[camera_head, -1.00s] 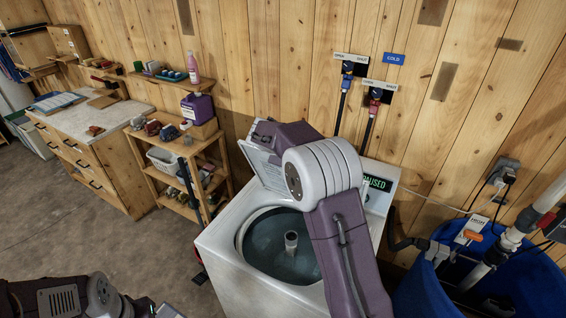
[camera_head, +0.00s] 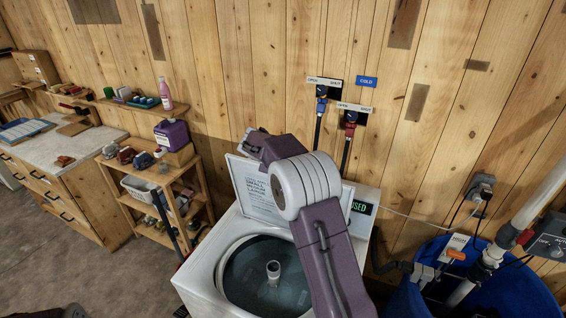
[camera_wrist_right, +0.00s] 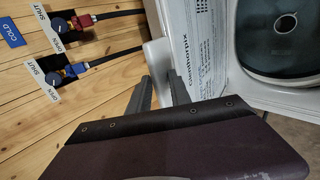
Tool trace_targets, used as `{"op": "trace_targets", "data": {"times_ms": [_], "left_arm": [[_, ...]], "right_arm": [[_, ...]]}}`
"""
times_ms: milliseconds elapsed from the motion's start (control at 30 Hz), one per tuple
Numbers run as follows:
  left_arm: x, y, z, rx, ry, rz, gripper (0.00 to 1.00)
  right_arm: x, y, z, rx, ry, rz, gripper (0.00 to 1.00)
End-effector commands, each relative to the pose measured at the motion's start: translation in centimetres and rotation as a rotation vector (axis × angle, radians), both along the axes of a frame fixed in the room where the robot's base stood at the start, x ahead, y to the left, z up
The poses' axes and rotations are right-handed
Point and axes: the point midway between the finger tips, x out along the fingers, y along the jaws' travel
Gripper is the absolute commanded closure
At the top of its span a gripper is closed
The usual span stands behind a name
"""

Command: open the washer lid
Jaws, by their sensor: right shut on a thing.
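The white washer (camera_head: 205,272) stands with its lid (camera_head: 250,192) raised steeply at the back, its printed underside facing forward. The round tub (camera_head: 262,272) with its central post is uncovered and shows in the wrist view (camera_wrist_right: 285,38). My right arm reaches over the washer, and its gripper (camera_head: 254,142) is at the lid's upper edge. In the wrist view, the right gripper's fingers (camera_wrist_right: 162,88) are shut on the lid (camera_wrist_right: 196,50) at its edge.
The plank wall behind carries two valves (camera_head: 321,92) with hoses. A wooden shelf (camera_head: 160,200) with bottles and baskets stands left of the washer. A blue barrel (camera_head: 515,290) with pipes stands at the right. Floor is clear at the lower left.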

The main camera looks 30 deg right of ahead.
Motion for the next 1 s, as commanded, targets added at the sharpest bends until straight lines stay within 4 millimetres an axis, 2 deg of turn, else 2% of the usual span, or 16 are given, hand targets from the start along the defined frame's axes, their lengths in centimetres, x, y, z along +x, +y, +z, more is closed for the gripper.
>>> {"op": "trace_targets", "data": {"times_ms": [33, 67, 633, 1000], "left_arm": [[0.0, 0.0, 0.0, 0.0, 0.0, 0.0, 0.64], [0.0, 0.0, 0.0, 0.0, 0.0, 0.0, 0.64], [0.0, 0.0, -0.3, 0.0, 0.0, 0.0, 0.64], [0.0, 0.0, -2.6, 0.0, 0.0, 0.0, 0.64]], "right_arm": [[-0.2, -0.1, -0.4, 0.001, 0.01, -0.004, 0.73], [-0.2, -0.1, -0.4, 0.001, 0.01, -0.004, 0.65], [-0.3, 0.3, 0.1, -0.001, 0.002, -0.001, 0.65], [-3.5, 4.5, 5.2, -0.001, 0.001, 0.0, 0.65]]}}
